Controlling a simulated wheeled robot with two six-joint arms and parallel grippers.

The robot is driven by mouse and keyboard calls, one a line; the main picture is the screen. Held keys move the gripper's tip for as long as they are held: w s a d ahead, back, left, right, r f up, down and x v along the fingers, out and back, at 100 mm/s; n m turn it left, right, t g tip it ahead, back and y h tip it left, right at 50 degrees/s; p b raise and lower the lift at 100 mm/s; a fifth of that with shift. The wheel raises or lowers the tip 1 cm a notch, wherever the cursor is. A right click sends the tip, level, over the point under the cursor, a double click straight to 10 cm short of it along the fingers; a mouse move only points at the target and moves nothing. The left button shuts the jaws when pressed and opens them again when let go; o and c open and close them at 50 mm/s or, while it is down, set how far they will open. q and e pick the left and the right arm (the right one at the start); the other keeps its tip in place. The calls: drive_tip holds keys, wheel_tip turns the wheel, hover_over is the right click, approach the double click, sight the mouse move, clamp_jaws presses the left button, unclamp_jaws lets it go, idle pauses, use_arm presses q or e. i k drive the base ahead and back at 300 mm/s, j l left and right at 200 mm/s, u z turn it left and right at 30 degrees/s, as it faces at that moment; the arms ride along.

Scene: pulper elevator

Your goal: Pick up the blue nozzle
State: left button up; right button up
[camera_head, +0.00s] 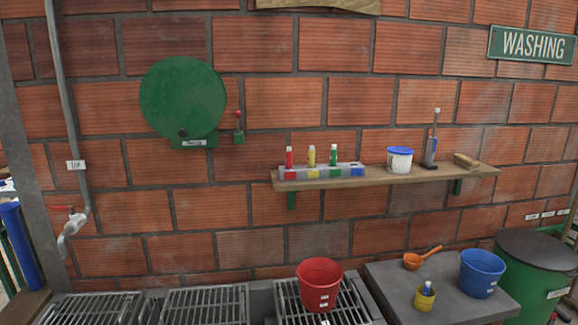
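A small blue piece with a pale tip, which looks like the blue nozzle (428,290), stands upright in a small yellow cup (424,302) on the grey counter at the lower right. Its lower part is hidden by the cup. On the wall shelf, a grey rack (321,172) holds a red nozzle (289,157), a yellow nozzle (312,156) and a green nozzle (333,156). The blue-marked place at the rack's right end has no nozzle in it. Neither of my grippers is in view.
A blue bucket (481,274) and an orange ladle (422,259) are near the cup on the counter (390,282). A red bucket (320,284) stands on a grate to the left. A green bin (535,270) is at the right. A white tub (399,161) stands on the shelf (390,178).

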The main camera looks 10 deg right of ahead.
sight(425, 291)
drive_tip(key=z, duration=1.25)
drive_tip(key=i+l, duration=0.2)
drive_tip(key=i, duration=0.15)
drive_tip(key=i+l, duration=0.2)
drive_tip(key=i+u, duration=0.05)
drive_tip(key=i, duration=0.1)
